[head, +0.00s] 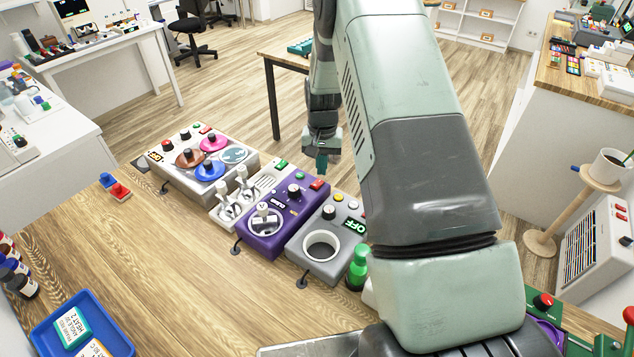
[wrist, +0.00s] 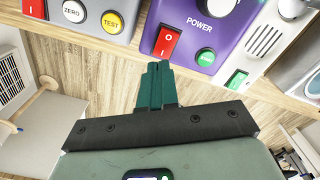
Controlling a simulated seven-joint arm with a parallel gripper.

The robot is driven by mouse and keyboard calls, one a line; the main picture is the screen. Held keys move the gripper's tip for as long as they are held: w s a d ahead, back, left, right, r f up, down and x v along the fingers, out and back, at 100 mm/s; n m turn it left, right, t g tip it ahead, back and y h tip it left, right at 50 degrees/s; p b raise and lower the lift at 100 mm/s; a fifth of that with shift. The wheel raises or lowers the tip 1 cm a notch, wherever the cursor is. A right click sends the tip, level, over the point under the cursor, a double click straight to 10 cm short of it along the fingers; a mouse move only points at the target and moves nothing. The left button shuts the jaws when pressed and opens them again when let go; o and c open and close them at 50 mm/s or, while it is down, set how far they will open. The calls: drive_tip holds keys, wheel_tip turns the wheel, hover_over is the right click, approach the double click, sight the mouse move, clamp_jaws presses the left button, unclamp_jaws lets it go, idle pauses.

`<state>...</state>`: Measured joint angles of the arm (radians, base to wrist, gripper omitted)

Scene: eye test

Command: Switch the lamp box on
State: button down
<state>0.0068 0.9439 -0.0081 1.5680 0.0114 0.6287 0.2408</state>
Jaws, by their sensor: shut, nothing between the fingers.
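No label reading "lamp" is legible, so I cannot tell which box is the lamp box. The purple box (head: 262,237) has a knob, a round dial and a red rocker switch (head: 317,184) at its far edge. In the wrist view this red switch (wrist: 166,42) sits beside the word POWER and a green button (wrist: 206,56); which side is pressed is unclear. The grey box (head: 318,262) beside it has a white ring and a display reading OFF (head: 355,226). My gripper (head: 322,165) is shut and empty; its green fingertips (wrist: 156,68) are close to the red switch, contact unclear.
Left of the purple box stand a box with two joysticks (head: 240,197) and a box with coloured discs (head: 205,160). A green bottle (head: 358,270) stands right of the grey box.

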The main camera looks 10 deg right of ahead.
drive_tip(key=shift+r, duration=2.55)
drive_tip(key=s+r+n+t, duration=0.1)
drive_tip(key=s+r, duration=0.3)
drive_tip(key=r, duration=0.4)
drive_tip(key=s+a+r+t, duration=0.1)
drive_tip(key=s+r, duration=0.3)
drive_tip(key=r, duration=0.4)
drive_tip(key=s+r+n+t, duration=0.1)
drive_tip(key=s+r, duration=0.3)
drive_tip(key=r, duration=0.3)
drive_tip(key=s+r+t, duration=0.1)
drive_tip(key=s+r, duration=0.2)
drive_tip(key=s, duration=0.8)
drive_tip(key=s+r+n+t, duration=0.1)
drive_tip(key=s+r, duration=0.3)
drive_tip(key=s, duration=0.6)
drive_tip(key=shift+s+t, duration=0.3)
drive_tip(key=shift+s, duration=0.1)
drive_tip(key=shift+r, duration=0.15)
